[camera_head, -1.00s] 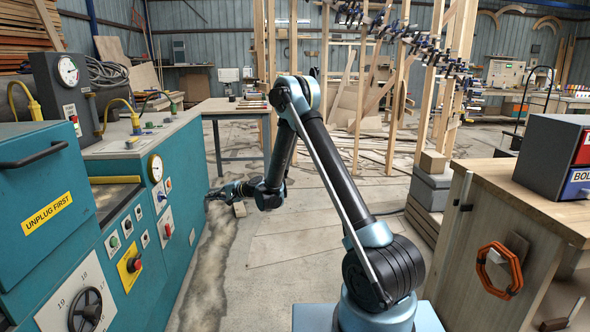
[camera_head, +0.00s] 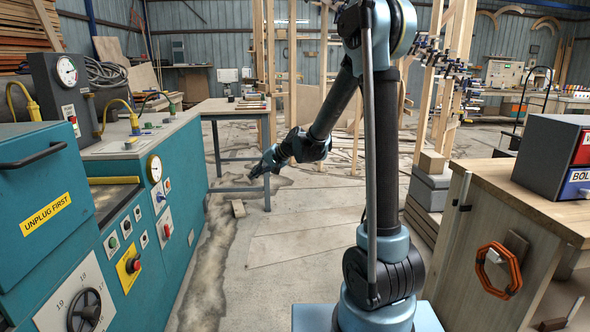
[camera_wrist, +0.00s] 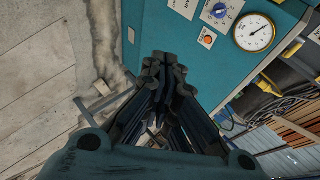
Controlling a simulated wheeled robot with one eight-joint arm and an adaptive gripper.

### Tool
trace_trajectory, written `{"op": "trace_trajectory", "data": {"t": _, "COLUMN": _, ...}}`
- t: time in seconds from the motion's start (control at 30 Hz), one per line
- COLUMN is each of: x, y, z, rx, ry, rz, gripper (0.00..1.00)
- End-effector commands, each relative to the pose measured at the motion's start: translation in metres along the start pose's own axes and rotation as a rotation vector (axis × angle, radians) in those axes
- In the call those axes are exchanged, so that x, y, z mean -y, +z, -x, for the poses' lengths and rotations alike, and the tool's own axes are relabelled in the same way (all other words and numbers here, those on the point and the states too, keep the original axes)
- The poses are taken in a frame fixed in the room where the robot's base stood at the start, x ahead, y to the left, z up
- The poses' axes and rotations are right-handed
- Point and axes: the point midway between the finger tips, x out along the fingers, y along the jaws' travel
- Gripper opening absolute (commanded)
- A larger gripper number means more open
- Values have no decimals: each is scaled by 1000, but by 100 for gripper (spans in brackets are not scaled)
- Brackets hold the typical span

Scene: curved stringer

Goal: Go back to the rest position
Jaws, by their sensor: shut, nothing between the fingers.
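My gripper (camera_head: 254,173) is at the end of my raised, bent arm in the head view, left of the picture's middle. It hangs over the aisle, in front of a table's legs in the picture, and appears clear of everything. In the wrist view my gripper (camera_wrist: 160,62) has its dark fingers together with nothing held between them. The teal machine (camera_head: 183,187) stands to its left in the head view. The same machine fills the top of the wrist view (camera_wrist: 190,60), with a round gauge (camera_wrist: 255,32).
A table (camera_head: 228,106) stands behind my gripper. A small wood block (camera_head: 238,208) lies on the floor. Timber posts (camera_head: 325,90) stand at the back. The middle floor is mostly clear.

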Motion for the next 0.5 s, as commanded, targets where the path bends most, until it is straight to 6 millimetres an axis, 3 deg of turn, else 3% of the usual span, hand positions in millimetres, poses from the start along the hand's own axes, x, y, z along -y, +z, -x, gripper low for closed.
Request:
{"op": "trace_trajectory", "data": {"t": 0.1, "x": -12, "y": 12, "z": 34, "rx": -5, "ry": 53, "rz": 26, "gripper": 0}}
{"op": "trace_trajectory", "data": {"t": 0.5, "x": -62, "y": 61, "z": 131, "rx": -4, "ry": 235, "rz": 108, "gripper": 0}}
